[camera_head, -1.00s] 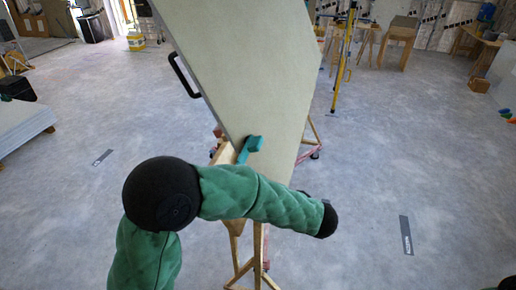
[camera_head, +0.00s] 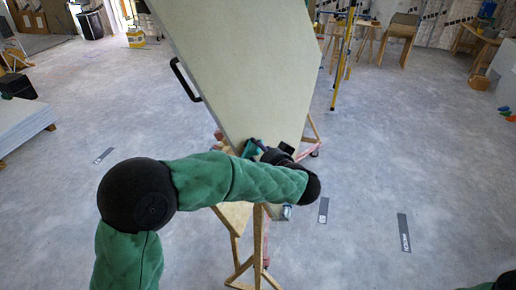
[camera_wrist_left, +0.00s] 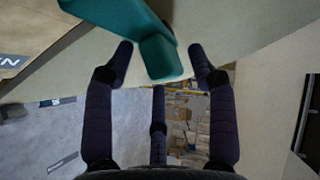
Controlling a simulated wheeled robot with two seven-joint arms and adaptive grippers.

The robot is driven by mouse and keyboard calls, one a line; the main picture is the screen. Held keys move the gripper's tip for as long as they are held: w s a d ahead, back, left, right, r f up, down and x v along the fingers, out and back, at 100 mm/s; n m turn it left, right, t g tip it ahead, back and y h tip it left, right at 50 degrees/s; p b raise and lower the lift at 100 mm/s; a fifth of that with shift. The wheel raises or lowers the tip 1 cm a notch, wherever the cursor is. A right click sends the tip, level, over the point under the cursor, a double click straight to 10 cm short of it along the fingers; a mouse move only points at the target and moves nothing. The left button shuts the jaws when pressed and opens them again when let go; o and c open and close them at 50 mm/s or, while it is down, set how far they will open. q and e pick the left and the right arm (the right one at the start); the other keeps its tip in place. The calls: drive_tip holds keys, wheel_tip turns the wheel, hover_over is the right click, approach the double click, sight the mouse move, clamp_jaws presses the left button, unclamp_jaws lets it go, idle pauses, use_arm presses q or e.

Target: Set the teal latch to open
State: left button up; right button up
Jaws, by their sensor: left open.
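The teal latch (camera_head: 251,149) sits at the lower edge of the large pale panel (camera_head: 245,65), partly hidden by my left gripper in the head view. In the left wrist view the latch (camera_wrist_left: 160,57) is close, its blunt end lying between two of my dark fingertips. My left gripper (camera_wrist_left: 160,55) is open around that end; I cannot tell if a finger touches it. In the head view the left gripper (camera_head: 279,153) shows small, mostly behind my green arm. My right gripper is not in view.
The panel leans on a wooden stand (camera_head: 258,240) and carries a black handle (camera_head: 184,80) on its left edge. A stack of sheets (camera_head: 22,122) lies at the left. The grey floor at the right is mostly clear, with flat dark plates (camera_head: 403,232) on it.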

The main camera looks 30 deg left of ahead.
use_arm(q)
drive_tip(key=shift+x, duration=1)
